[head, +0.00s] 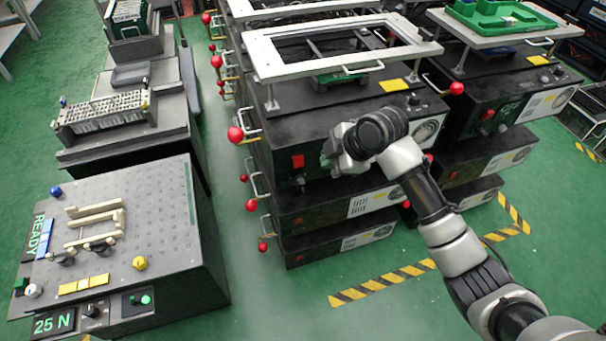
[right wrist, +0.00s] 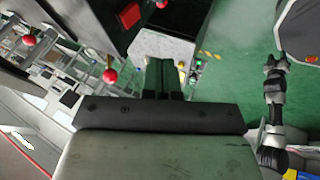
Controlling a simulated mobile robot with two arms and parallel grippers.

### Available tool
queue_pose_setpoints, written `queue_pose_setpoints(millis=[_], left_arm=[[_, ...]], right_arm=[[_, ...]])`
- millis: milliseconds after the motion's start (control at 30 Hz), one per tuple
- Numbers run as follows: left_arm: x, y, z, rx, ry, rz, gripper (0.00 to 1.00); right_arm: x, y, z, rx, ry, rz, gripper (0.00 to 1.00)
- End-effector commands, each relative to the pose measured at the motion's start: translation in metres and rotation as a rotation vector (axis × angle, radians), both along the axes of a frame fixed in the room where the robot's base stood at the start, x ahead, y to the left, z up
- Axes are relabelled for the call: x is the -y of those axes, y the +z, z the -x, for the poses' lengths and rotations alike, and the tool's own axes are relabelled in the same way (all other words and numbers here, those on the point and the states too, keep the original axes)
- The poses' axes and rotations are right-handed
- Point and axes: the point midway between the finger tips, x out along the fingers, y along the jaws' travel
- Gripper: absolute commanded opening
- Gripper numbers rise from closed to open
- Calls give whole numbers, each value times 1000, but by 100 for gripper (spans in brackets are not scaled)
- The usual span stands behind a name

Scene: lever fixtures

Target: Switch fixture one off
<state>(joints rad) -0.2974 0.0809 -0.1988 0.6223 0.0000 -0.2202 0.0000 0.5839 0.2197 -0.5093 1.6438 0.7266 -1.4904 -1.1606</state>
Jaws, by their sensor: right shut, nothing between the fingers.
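Black lever fixtures stand stacked in the middle of the head view; the upper front one (head: 275,150) has a red square switch (head: 297,161) on its front. A red ball-ended lever (head: 235,134) sticks out at its left corner. No label tells me which fixture is number one. My right gripper (head: 328,158) is just right of the red switch, shut and empty, partly hidden by its own wrist. In the right wrist view its fingers (right wrist: 163,78) are together, with a red switch (right wrist: 130,15) up and left, apart from them.
More red balls (head: 251,205) line the stacks' left edges. White frames (head: 340,45) stand on top of the fixtures. A grey console (head: 165,225) reading "READY" and "25 N" stands at left. Green floor (head: 265,290) is clear between console and stacks.

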Motion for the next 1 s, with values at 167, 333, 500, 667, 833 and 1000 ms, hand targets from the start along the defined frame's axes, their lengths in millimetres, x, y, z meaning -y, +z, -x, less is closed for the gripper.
queue_pose_setpoints(millis=[167, 333, 500, 667, 833, 1000], left_arm=[[0, 1, 1, -2, 0, 1, 43], [0, 0, 3, -4, -1, 0, 43], [0, -1, 3, -5, -1, 0, 43], [1, -5, 4, -5, -1, 1, 43], [1, -9, 4, -6, -1, 1, 43], [1, -13, 4, -6, -1, 2, 43]], right_arm=[[-1, 3, 1, 3, 9, 3, 0], [-1, 1, 0, 1, 7, 2, 0], [-9, -12, -4, -2, 6, 0, 0], [-23, -39, -13, -3, 6, 0, 0], [-41, -70, -25, -2, 5, 0, 0], [-52, -84, -43, 4, 3, 0, 0]])
